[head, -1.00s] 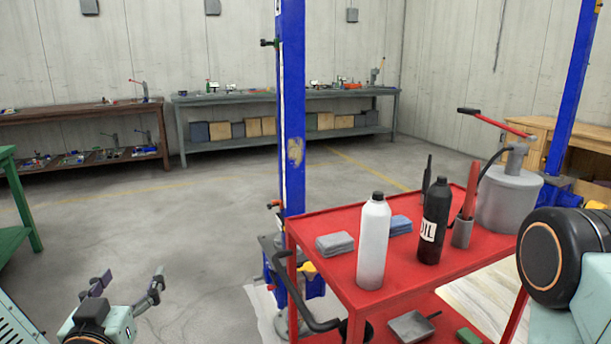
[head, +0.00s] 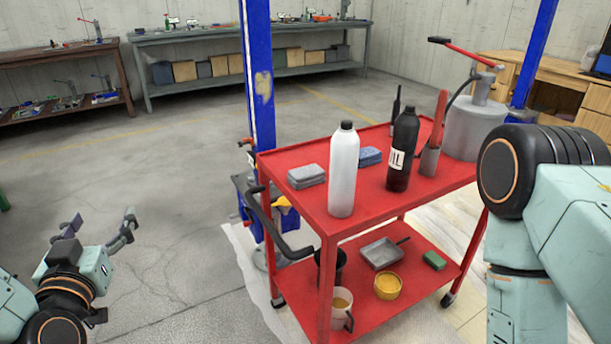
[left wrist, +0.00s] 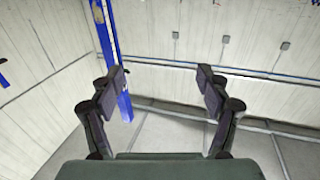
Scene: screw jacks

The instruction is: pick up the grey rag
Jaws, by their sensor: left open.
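The grey rag (head: 306,175) lies folded on the top shelf of the red cart (head: 300,208), near its left edge. It sits left of the white bottle (head: 343,172). My left gripper (head: 100,222) is open and empty, low at the left of the head view, well apart from the cart. In the left wrist view its two fingers (left wrist: 163,85) stand apart, with only wall and floor between them. My right arm shows at the right of the head view, but its gripper is out of view.
A blue rag (head: 370,156), a black oil bottle (head: 403,150) and a grey canister (head: 474,128) share the top shelf. A blue post (head: 257,80) stands behind the cart's left end. A black handle (head: 270,222) juts from the cart's left side. Open floor lies between gripper and cart.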

